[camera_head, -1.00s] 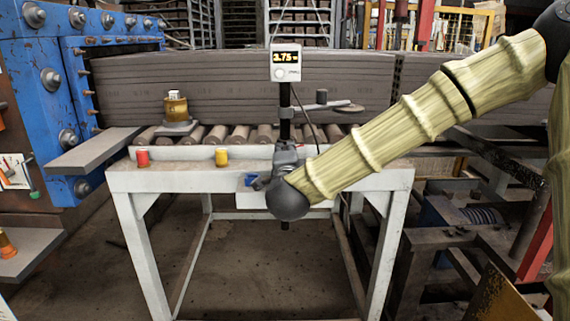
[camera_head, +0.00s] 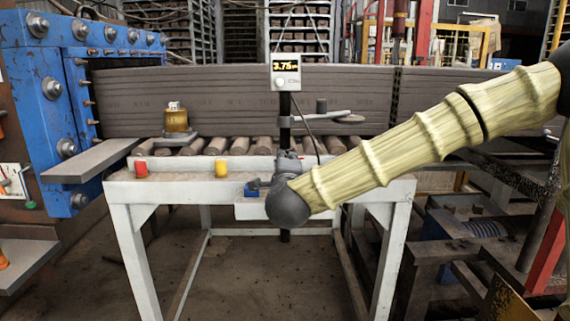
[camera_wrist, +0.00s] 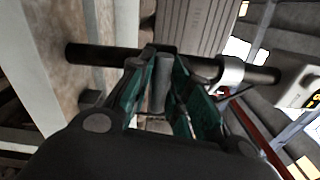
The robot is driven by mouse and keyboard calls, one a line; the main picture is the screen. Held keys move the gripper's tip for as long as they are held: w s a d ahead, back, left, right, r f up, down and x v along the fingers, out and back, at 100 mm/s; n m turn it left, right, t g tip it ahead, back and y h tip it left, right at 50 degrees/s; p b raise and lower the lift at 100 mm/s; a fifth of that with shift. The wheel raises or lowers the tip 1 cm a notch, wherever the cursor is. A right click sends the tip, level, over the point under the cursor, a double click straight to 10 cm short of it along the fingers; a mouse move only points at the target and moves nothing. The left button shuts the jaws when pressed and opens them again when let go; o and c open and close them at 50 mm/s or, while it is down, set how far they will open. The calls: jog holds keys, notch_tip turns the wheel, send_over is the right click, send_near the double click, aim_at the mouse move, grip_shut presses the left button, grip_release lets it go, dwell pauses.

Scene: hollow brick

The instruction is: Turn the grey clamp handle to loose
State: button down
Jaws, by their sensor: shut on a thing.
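The grey clamp handle (camera_wrist: 160,92) shows in the wrist view as a short grey bar between my fingers. It stands out from a dark clamp on a black post (camera_wrist: 98,54), which crosses the wrist view. My gripper (camera_wrist: 164,78) has green-padded fingers on both sides of the handle and is shut on it. In the head view the black post (camera_head: 285,108) stands upright at the table's front. My arm's dark wrist hides most of the gripper and the handle there.
A display box (camera_head: 286,72) reading 3.75 tops the post. A side arm with a disc (camera_head: 350,118) sits below it. A blue machine (camera_head: 45,90) is at far left.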

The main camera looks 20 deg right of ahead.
jog(key=c, duration=1.3)
grip_release()
jog(key=v, duration=1.2)
